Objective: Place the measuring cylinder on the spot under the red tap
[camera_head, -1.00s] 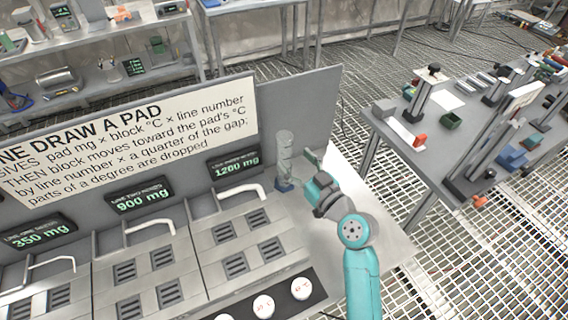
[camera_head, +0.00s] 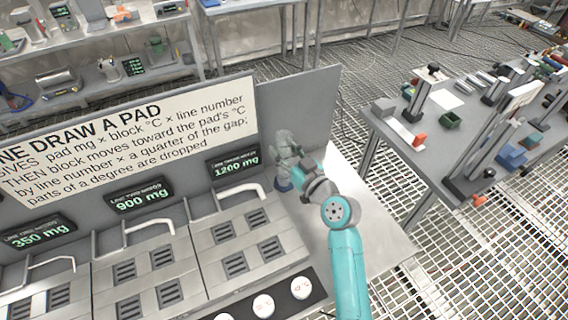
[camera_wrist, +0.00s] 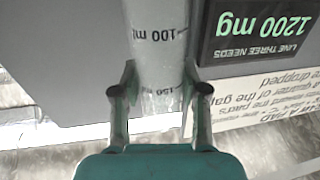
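The measuring cylinder (camera_head: 285,147) is clear, with a blue foot. It stands upright at the right end of the grey bench, beside the dividing panel. In the wrist view the measuring cylinder (camera_wrist: 158,45) shows its 100 ml and 150 ml marks. My gripper (camera_head: 298,166) is at the cylinder from the right. In the wrist view my gripper (camera_wrist: 160,82) has one finger on each side of the cylinder, very close to its wall. I cannot tell whether both fingers press on it. I do not make out a red tap or a spot under it.
Lidded bays with white handles (camera_head: 237,193) lie left of the cylinder. A 1200 mg display (camera_head: 234,164) and a large sign (camera_head: 125,138) stand behind them. Bare bench top (camera_head: 375,245) is free to the right. A cluttered grey table (camera_head: 400,150) stands across the grating floor.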

